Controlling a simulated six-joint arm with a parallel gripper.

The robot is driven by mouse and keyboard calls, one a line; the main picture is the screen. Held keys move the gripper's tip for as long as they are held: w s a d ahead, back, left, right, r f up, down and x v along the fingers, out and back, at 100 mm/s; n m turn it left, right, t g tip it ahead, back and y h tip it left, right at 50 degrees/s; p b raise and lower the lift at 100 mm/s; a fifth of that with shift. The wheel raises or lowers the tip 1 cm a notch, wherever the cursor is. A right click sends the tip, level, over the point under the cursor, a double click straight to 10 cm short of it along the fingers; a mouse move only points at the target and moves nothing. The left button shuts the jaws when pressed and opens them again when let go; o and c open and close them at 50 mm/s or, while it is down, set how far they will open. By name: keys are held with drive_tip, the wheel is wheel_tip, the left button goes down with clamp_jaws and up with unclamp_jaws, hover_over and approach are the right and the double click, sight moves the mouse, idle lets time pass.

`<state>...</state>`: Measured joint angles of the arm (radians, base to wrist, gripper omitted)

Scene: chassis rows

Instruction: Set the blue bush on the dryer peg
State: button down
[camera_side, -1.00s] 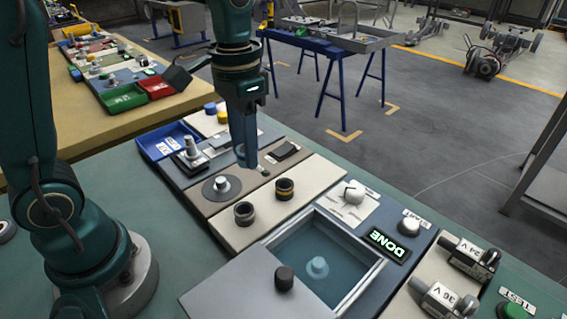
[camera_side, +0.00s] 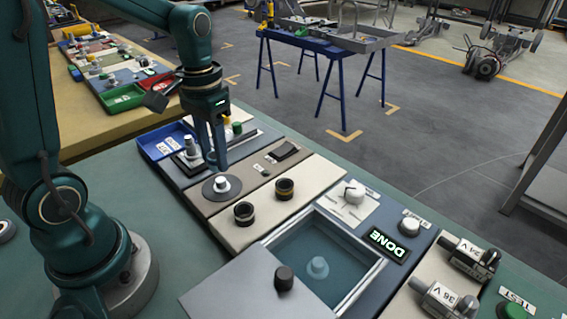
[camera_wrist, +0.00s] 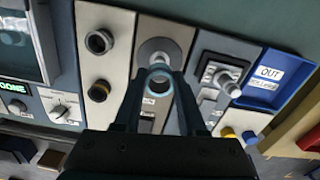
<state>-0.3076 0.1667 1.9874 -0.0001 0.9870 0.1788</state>
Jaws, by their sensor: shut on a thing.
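My gripper (camera_side: 217,166) is shut on a blue ring-shaped bush (camera_wrist: 160,80), seen end-on between the fingertips in the wrist view. In the side view the fingers hide most of it. Just below the fingertips is a pale peg (camera_side: 221,183) on a round grey disc (camera_side: 209,190). In the wrist view this disc (camera_wrist: 150,50) lies just beyond the bush, and the bush overlaps its near part. The bush appears above the peg, not around it. A second peg (camera_side: 188,143) stands on a dark square base behind. I cannot read which is labelled dryer.
Two dark collars (camera_side: 244,213) (camera_side: 285,189) stand on the cream panel in front. A tank (camera_side: 366,275) with a peg inside and a knobbed lid (camera_side: 240,287) are nearer. A blue tray (camera_side: 152,148) is at the back left. Yellow (camera_side: 227,120) and green (camera_side: 237,127) pieces stand behind the gripper.

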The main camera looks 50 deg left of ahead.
sight(219, 180)
drive_tip(key=shift+f, duration=2.25)
drive_tip(key=shift+c, duration=2)
unclamp_jaws()
drive_tip(key=shift+r, duration=2.6)
drive_tip(key=shift+r, duration=0.1)
